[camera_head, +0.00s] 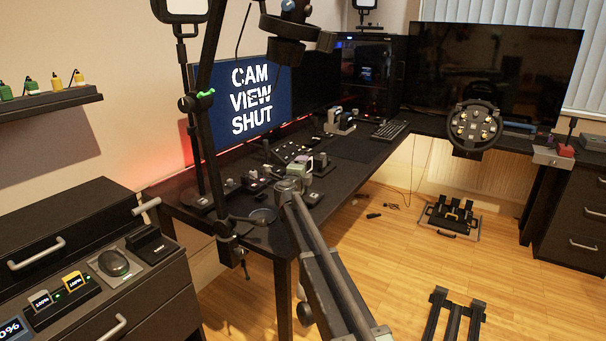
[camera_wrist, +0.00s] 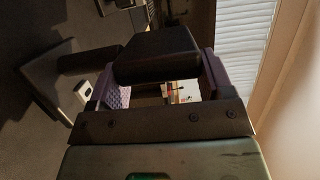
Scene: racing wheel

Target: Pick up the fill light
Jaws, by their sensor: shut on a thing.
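In the wrist view my gripper (camera_wrist: 160,75) has its two purple-edged fingers closed on a dark, rounded block (camera_wrist: 155,50), which looks like the fill light. The block spans the gap between the fingers, and its far side is hidden. In the head view my gripper (camera_head: 301,170) is small, at the end of my arm, above the front part of the black desk (camera_head: 240,160). The held thing is too small there to make out clearly, and I cannot tell whether it touches the desk.
Small camera gear stands close around my gripper on the desk. A lit monitor (camera_head: 250,102) and a tall light stand (camera_head: 208,150) rise to the left. A racing wheel (camera_head: 474,127) is at the right, with pedals (camera_head: 452,216) on the floor. Open floor lies right of my arm.

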